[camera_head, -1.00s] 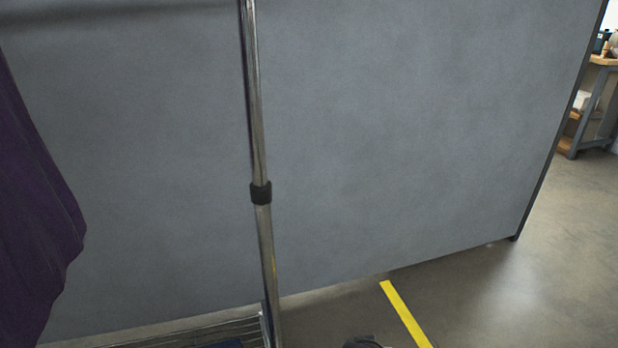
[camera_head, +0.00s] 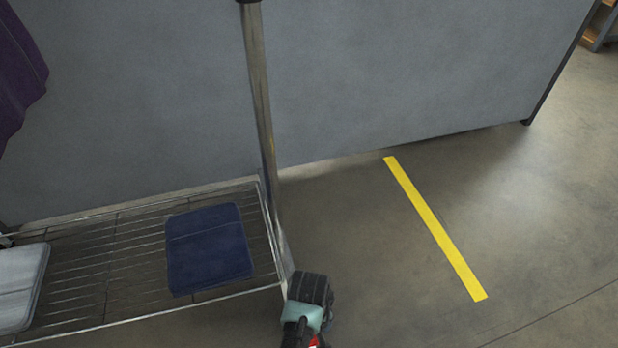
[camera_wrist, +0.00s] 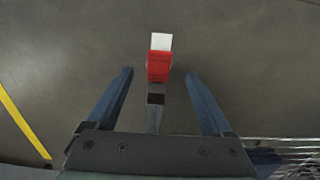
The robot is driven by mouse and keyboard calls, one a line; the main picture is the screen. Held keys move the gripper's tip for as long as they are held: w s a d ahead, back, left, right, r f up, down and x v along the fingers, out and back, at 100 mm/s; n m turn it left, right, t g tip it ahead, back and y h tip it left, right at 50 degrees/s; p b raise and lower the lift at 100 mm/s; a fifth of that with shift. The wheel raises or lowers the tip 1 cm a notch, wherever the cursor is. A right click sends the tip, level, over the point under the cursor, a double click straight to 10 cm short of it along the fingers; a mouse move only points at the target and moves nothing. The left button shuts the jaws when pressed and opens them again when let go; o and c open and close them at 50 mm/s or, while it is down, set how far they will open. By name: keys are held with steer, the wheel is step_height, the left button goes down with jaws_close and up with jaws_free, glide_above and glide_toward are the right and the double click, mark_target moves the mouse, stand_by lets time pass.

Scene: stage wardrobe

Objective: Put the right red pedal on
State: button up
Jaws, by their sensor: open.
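A red pedal (camera_wrist: 159,66) with a white end piece shows in the wrist view, on a grey bar running up from my gripper's base. My gripper (camera_wrist: 159,73) is open, one blue-grey finger on each side of the pedal with a gap on both sides. Nothing is held. In the head view, the dark and teal end of my arm is low, by the rack's right end. A bit of red shows at the bottom edge there; I cannot tell if it is the pedal. No second pedal is in view.
The rack has a metal post (camera_head: 262,110) and a wire shelf (camera_head: 115,250). A folded navy cloth (camera_head: 208,248) and a pale folded cloth (camera_head: 18,285) lie on it. A grey partition (camera_head: 420,70) stands behind. The floor around the yellow tape (camera_head: 435,228) is clear.

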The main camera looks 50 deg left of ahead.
step_height(320, 180, down, 8)
steer(key=b, duration=0.5)
steer(key=shift+r, duration=0.1)
